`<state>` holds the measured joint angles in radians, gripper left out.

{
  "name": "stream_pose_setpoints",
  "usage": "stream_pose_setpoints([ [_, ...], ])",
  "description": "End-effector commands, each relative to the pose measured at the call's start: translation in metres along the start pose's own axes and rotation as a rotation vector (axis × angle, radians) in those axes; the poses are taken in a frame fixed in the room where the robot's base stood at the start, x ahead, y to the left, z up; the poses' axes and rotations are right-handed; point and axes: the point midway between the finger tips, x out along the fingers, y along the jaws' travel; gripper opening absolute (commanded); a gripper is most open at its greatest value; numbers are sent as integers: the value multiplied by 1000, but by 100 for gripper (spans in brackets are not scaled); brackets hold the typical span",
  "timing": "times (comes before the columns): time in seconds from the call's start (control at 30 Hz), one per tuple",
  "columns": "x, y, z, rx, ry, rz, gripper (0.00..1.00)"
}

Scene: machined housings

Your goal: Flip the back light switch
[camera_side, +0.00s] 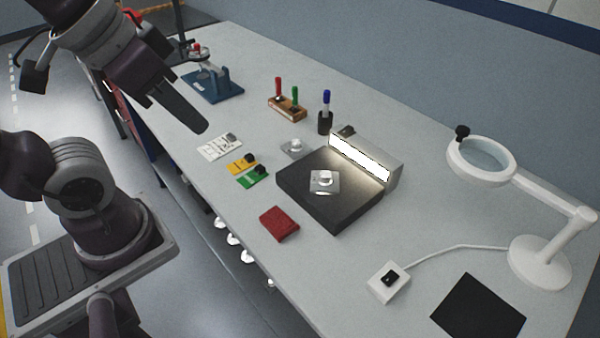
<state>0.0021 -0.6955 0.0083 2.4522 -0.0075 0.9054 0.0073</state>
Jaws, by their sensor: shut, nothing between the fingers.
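The back light (395,172) is a grey housing with a bright, lit front panel, standing along the rear edge of a black block. A small dark piece (348,131), which looks like its switch, sits on top of the housing at its left end. Its position is too small to tell. My gripper (202,126) is at the upper left, pointing down and right, with its dark fingers shut and empty. It is above the table's left part, well apart from the back light.
A machined housing (325,187) lies on the black block (310,205). A magnifier lamp (540,262) with a separate white switch box (376,284) stands at right. Yellow and green cards (252,181) and a red box (279,223) lie in front.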

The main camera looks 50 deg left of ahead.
Motion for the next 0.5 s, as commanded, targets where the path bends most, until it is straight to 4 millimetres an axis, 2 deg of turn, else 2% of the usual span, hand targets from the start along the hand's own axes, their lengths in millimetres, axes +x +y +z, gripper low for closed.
stream_pose_setpoints([
  [0.1, 2, 0, 15, 4, 13, -9, 0],
  [0.33, 2, -1, 15, 2, 12, -9, 0],
  [0.43, 0, 0, 2, -48, 1, -4, 0],
  [0.5, -1, -1, -22, -148, -20, 2, 0],
])
